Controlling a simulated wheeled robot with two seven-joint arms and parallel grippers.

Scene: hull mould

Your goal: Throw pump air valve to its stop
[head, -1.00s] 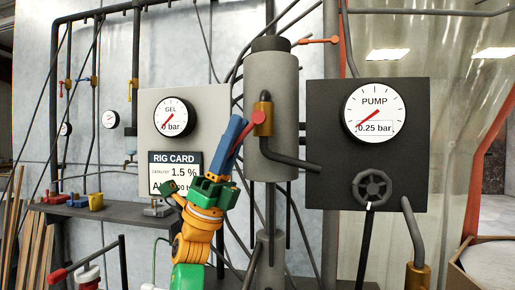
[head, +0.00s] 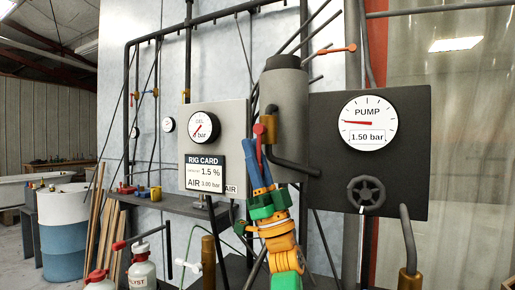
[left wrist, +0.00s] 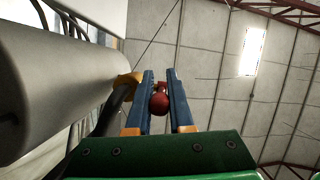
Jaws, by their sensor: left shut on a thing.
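The pump air valve is a brass body (head: 269,128) on the grey cylinder's pipe, with a red lever (head: 258,131) that hangs down almost straight. My left gripper (head: 261,155) is shut on this lever from below. In the left wrist view the red round knob (left wrist: 159,104) sits between my blue fingers (left wrist: 160,80). The fingers hide part of the lever in the head view. The pump gauge (head: 368,123) on the black panel reads 1.50 bar. The rig card (head: 205,173) shows 1.5 % and air 3.00 bar. My right gripper is not in view.
The grey cylinder (head: 285,85) and a dark bent pipe (head: 295,166) are close beside my left gripper. A black handwheel (head: 366,195) juts from the pump panel (head: 415,150). Red-capped bottles (head: 142,272) stand at the lower left. A shelf (head: 170,205) runs behind.

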